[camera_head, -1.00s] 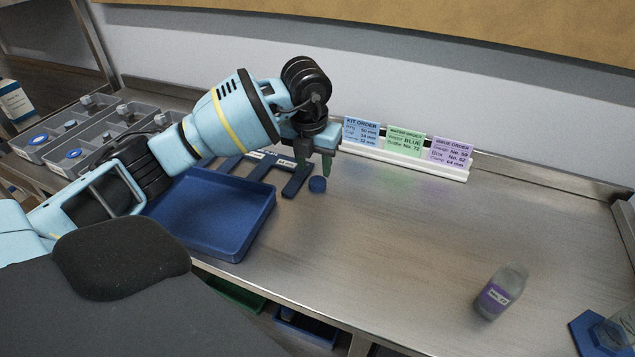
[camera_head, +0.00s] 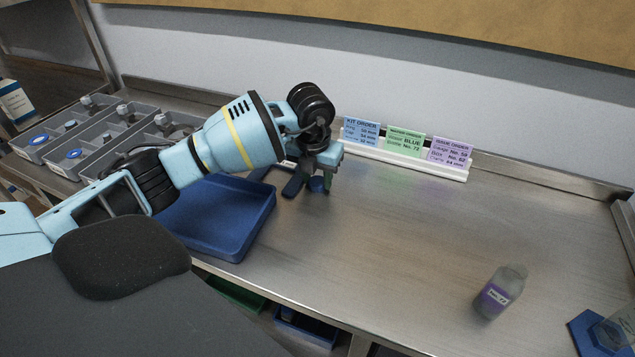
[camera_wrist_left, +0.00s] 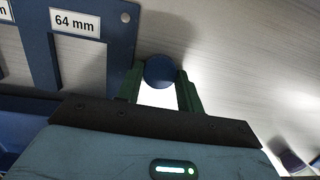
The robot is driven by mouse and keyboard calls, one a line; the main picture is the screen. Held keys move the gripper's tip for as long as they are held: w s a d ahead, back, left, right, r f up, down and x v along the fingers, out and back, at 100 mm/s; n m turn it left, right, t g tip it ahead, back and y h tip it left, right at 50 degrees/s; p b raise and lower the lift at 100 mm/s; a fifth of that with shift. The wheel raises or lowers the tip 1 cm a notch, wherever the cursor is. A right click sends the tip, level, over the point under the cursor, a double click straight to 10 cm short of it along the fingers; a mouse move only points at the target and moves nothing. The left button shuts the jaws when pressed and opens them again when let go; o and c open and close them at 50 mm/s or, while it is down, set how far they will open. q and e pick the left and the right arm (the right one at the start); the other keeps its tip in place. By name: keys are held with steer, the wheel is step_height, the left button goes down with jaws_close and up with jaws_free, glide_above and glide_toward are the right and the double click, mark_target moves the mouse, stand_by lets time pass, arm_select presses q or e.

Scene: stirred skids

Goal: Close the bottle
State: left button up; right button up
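A small round blue cap (camera_head: 317,184) is on the bench near the blue slotted rack. My left gripper (camera_head: 318,188) points down with a finger on each side of this cap. In the left wrist view the cap (camera_wrist_left: 160,70) shows between the green fingertips (camera_wrist_left: 161,82), close to both; I cannot tell whether they press on it. The bottle (camera_head: 501,291), clear with a purple band and a white label, stands upright and apart at the bench's front right. No cap shows on its top. My right gripper is not in view.
A blue tray (camera_head: 218,250) lies under my left arm. The blue rack, with a "64 mm" label (camera_wrist_left: 75,23), is beside the cap. Order cards (camera_head: 405,142) stand in a white holder behind. Grey bins (camera_head: 100,120) are at left, a blue stand (camera_head: 590,338) at right. The bench middle is clear.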

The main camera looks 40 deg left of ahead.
mark_target(319, 180)
arm_select(q)
steer(key=c, duration=0.4)
steer(key=shift+r, duration=0.1)
steer(key=shift+r, duration=0.5)
step_height(319, 180, up, 2)
steer(key=shift+r, duration=0.25)
steer(key=s+d, duration=0.2)
steer(key=s, duration=0.2)
steer(key=s+d+r, duration=0.1)
steer(key=s+d, duration=0.2)
steer(key=s, duration=0.2)
steer(key=s+d, duration=0.2)
steer(key=s, duration=0.3)
steer(key=shift+d+r, duration=0.15)
steer(key=shift+d, duration=0.15)
